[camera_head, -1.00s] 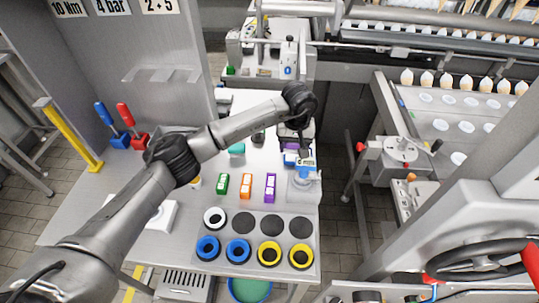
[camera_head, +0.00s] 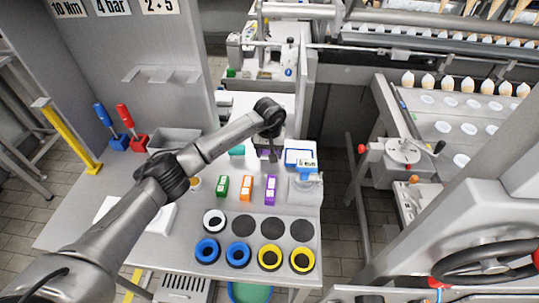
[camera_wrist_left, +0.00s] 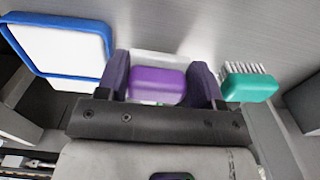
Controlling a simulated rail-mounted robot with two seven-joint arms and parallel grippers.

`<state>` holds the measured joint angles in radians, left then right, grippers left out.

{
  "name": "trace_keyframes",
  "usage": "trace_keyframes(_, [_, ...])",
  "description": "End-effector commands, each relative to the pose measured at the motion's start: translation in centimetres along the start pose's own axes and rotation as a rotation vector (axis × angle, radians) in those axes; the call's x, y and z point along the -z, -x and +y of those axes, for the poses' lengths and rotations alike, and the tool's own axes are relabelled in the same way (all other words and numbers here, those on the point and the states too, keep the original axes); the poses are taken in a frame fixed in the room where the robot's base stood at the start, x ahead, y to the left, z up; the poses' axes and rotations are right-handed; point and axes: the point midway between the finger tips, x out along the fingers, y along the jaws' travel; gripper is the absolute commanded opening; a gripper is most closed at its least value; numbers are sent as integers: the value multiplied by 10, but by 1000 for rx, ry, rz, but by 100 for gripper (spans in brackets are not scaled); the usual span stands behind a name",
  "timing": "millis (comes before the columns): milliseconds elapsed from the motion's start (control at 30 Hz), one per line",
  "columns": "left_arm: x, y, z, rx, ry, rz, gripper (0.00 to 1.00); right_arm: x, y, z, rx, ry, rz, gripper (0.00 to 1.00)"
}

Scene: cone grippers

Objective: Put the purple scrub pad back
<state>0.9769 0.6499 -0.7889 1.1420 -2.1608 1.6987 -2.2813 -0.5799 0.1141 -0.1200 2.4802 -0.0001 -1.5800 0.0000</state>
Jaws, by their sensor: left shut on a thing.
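The purple scrub pad (camera_wrist_left: 157,85) sits between the two dark fingers of my left gripper (camera_wrist_left: 160,82) in the left wrist view. The gripper is shut on it. Something pale shows behind the pad; I cannot tell if it is part of it. In the head view my left gripper (camera_head: 266,152) points down over the back of the bench, and a bit of purple shows at its fingers. I cannot tell how high the pad is above the surface. My right gripper is not in view.
A teal brush (camera_wrist_left: 250,86) lies just right of the gripper in the left wrist view; a blue-rimmed white tray (camera_wrist_left: 62,45) is at left. In the head view, green (camera_head: 221,186), orange (camera_head: 246,188) and purple (camera_head: 270,190) blocks stand in front, before several rings. A grey bin (camera_head: 174,141) stands left.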

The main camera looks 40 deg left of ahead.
Motion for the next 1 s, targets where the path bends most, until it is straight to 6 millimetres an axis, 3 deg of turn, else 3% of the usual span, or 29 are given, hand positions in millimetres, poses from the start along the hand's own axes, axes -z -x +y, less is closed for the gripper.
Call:
trace_keyframes(100, [0, -13, 0, 0, -1, -1, 35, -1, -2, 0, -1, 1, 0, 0])
trace_keyframes(500, [0, -17, 0, 0, 0, 0, 35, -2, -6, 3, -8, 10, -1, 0])
trace_keyframes(533, [0, -16, 0, 0, 0, 0, 63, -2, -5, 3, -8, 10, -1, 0])
trace_keyframes(600, [0, -16, 0, 0, 0, 0, 70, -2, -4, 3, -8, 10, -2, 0])
trace_keyframes(867, [0, -15, 0, 0, -1, 0, 72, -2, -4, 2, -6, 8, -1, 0])
trace_keyframes(1000, [0, -5, 0, -1, -1, 2, 72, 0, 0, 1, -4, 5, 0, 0])
